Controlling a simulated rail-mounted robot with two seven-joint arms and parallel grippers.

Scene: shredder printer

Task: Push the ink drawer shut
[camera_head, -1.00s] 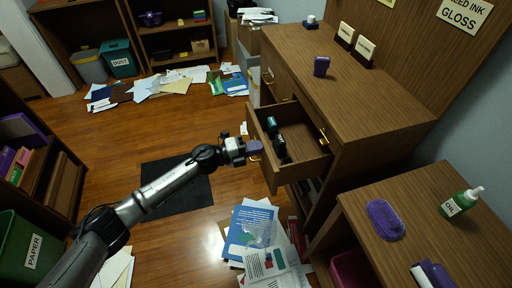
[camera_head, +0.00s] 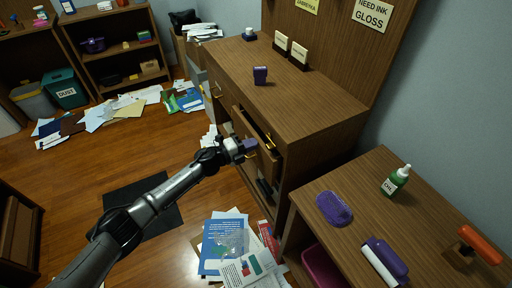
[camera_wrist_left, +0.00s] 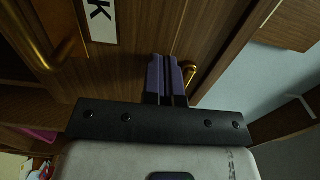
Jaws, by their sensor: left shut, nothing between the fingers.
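In the left wrist view the shut purple fingers (camera_wrist_left: 167,78) point at brown wood beside a brass handle (camera_wrist_left: 188,74). A white label (camera_wrist_left: 101,20) ending in "K" shows there too. I cannot tell whether the fingertips touch the wood. My right gripper is not in view.
Papers (camera_head: 225,245) lie on the floor below the drawer.

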